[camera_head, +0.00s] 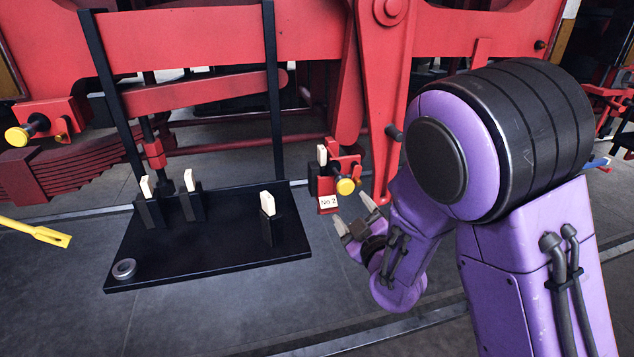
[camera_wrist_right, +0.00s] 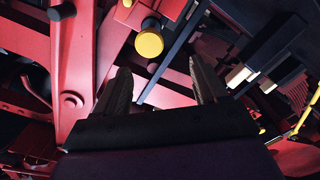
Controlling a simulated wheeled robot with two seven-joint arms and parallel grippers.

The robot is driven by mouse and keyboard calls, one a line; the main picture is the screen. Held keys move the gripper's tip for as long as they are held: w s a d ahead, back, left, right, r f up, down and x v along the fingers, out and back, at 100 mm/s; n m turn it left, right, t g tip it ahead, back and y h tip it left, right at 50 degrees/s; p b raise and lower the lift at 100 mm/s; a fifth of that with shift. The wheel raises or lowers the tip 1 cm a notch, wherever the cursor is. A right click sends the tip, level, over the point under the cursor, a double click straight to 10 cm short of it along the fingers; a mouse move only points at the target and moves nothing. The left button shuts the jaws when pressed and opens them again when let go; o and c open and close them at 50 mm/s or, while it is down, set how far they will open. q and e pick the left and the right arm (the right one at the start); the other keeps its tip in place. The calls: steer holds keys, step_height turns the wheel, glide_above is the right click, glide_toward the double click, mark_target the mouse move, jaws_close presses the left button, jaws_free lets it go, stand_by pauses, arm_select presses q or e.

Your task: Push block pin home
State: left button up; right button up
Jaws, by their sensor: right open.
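The block pin with a round yellow head (camera_head: 345,186) sits in a small red block (camera_head: 325,178) tagged "No 2" under the red frame. The pin's inner end is hidden. In the right wrist view the yellow head (camera_wrist_right: 149,44) stands out from the block on a short dark shank, ahead of the fingers. My right gripper (camera_head: 354,213) is open just below and right of the yellow head, apparently apart from it. In the right wrist view its two fingers (camera_wrist_right: 162,80) are spread with nothing between them. My left gripper is not in view.
A black tray (camera_head: 215,258) hangs on dark uprights at left, bearing several white-topped dark pieces and a grey ring (camera_head: 124,268). Another yellow-headed pin (camera_head: 17,136) is at far left. A yellow bar (camera_head: 35,232) enters from the left. A red link (camera_head: 386,100) hangs close above my gripper.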

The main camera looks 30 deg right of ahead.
mark_target(347, 188)
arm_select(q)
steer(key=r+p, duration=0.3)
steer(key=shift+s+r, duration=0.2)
arm_select(e)
steer(key=shift+n, duration=0.4)
steer(key=x, duration=0.3)
steer(key=d+x, duration=0.1)
steer(key=x, duration=0.5)
steer(key=shift+w+d+r, duration=0.15)
steer(key=shift+d+r, duration=0.05)
steer(key=shift+d, duration=0.2)
